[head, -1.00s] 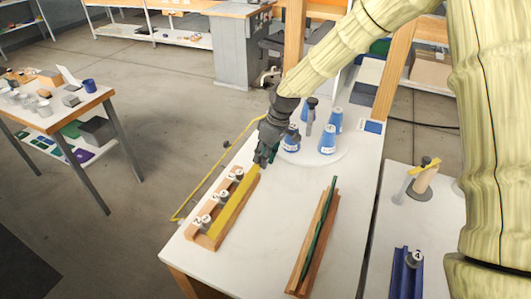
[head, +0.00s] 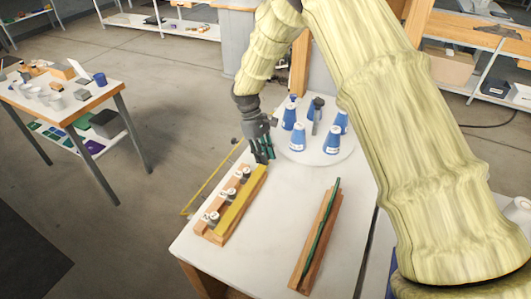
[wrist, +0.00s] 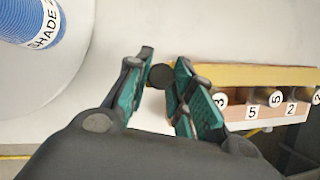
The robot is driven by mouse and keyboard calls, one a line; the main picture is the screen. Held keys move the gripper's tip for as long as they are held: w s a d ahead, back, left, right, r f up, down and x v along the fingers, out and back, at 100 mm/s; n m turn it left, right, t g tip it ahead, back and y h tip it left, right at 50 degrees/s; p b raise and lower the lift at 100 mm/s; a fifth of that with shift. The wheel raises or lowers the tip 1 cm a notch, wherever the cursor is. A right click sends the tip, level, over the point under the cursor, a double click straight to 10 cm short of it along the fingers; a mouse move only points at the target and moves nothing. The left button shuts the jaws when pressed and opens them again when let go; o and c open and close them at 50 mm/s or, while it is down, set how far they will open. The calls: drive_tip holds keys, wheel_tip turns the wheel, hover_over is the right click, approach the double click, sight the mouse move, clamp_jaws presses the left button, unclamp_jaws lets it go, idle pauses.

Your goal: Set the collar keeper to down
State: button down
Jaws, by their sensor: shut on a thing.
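A wooden rack (head: 210,237) lies at the table's left edge, with a long yellow bar (head: 240,199) along its right side. The bar, which may be the collar keeper, also shows in the wrist view (wrist: 250,77). My gripper (head: 263,153) is low at the far end of the bar. In the wrist view my gripper (wrist: 162,85) is shut on a small dark round knob (wrist: 160,76) between its fingertips. The knob is right by the bar's end; whether they are joined is unclear. Numbered grey cylinders (head: 211,218) sit in the rack beside the bar.
Several blue cones (head: 299,138) stand on a white round plate (head: 325,158) just behind my gripper. A second wooden rack (head: 308,255) with a dark green rod (head: 323,232) lies to the right. The table between the racks is clear. A cluttered side table (head: 75,108) is at left.

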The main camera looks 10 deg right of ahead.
drive_tip(key=shift+w+a+g+h, duration=0.15)
drive_tip(key=shift+w+g+h, duration=0.15)
drive_tip(key=shift+g+h, duration=0.3)
idle(0.3)
drive_tip(key=c, duration=1.2)
unclamp_jaws()
drive_tip(key=shift+f, duration=0.2)
drive_tip(key=shift+a+r, duration=0.1)
drive_tip(key=v, duration=1.1)
drive_tip(key=shift+w+a+r, duration=0.15)
drive_tip(key=shift+a+r, duration=0.1)
drive_tip(key=shift+r, duration=0.05)
